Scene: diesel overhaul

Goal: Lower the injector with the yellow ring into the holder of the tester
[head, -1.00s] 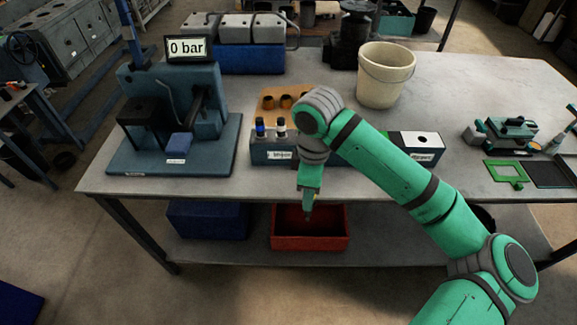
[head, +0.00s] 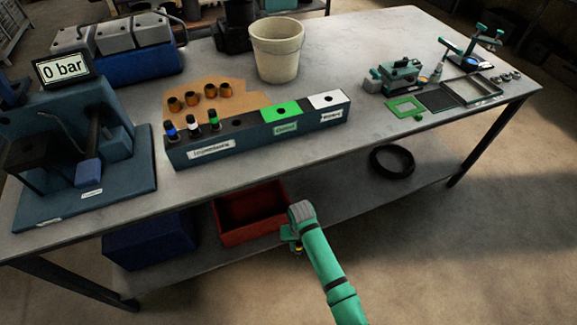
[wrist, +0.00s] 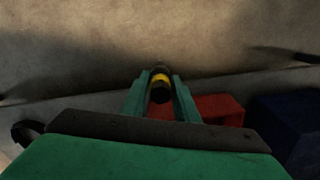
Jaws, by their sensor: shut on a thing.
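My gripper (head: 294,240) is low in front of the bench, near the red bin on the lower shelf. In the wrist view my gripper (wrist: 160,97) is shut on a dark injector with a yellow ring (wrist: 160,80), seen nearly end-on between the fingers. In the head view only a small yellowish part of it shows below the gripper.
A labelled rack (head: 255,138) holds blue, white and green-ringed injectors. Behind it lies an orange board (head: 235,100) with several copper-coloured parts. A cream bucket (head: 277,50) stands behind. The red bin (head: 240,218) and blue bin (head: 150,240) sit below. The bench's front right is clear.

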